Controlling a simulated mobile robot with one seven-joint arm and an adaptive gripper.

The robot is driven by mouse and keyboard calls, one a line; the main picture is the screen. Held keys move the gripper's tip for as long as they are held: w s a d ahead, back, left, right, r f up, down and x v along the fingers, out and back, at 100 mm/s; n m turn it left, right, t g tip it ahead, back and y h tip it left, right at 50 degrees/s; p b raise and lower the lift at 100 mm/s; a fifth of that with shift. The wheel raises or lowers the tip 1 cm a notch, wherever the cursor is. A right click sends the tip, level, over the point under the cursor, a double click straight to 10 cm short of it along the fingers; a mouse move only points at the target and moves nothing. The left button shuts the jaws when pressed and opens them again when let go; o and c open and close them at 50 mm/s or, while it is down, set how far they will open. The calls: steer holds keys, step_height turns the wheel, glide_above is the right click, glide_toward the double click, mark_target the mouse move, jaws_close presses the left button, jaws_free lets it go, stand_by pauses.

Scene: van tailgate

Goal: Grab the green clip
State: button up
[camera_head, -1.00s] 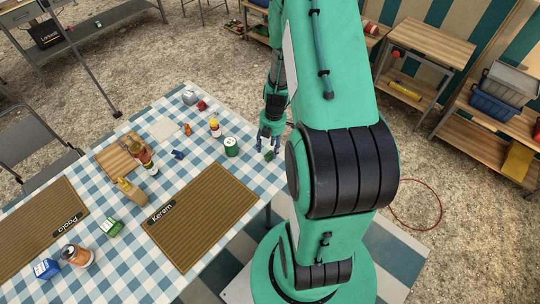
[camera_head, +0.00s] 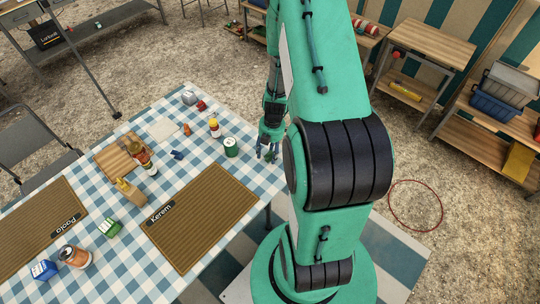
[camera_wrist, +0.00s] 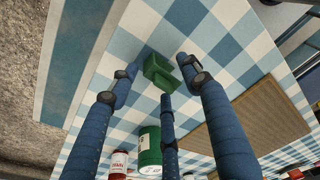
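The green clip (camera_wrist: 160,72) lies on the blue-and-white checked tablecloth (camera_wrist: 225,45) in the wrist view. It shows between the spread blue fingers of my gripper (camera_wrist: 159,80), with a finger on each side and a third below it. The fingers are open and look apart from the clip; how high they are above it is hard to tell. In the head view my gripper (camera_head: 268,152) hangs pointing down over the table's right corner, and its fingers largely hide the clip.
A green can (camera_head: 231,147) stands close to the left of my gripper, with a red-and-white bottle (camera_head: 214,127) behind it. A brown placemat marked Kerem (camera_head: 200,218) lies in front. A second green object (camera_head: 109,227) lies farther left, between the placemats.

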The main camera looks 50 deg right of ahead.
mark_target(268, 153)
steer(key=c, duration=0.7)
steer(key=shift+c, duration=0.2)
steer(key=shift+r, duration=0.1)
steer(key=shift+r, duration=0.5)
steer(key=r, duration=0.1)
steer(key=r+p, duration=0.1)
steer(key=shift+s+a+r, duration=0.15)
steer(key=shift+s+r, duration=0.1)
steer(key=shift+r, duration=0.05)
steer(key=s+a, duration=0.3)
steer(key=s, duration=0.1)
steer(key=s+a, duration=0.3)
steer(key=s, duration=0.1)
steer(key=s+a+r+p, duration=0.1)
steer(key=s+a, duration=0.1)
steer(key=s, duration=0.2)
steer(key=shift+s+a+r, duration=0.1)
steer(key=shift+s+a, duration=0.2)
steer(key=shift+a, duration=0.1)
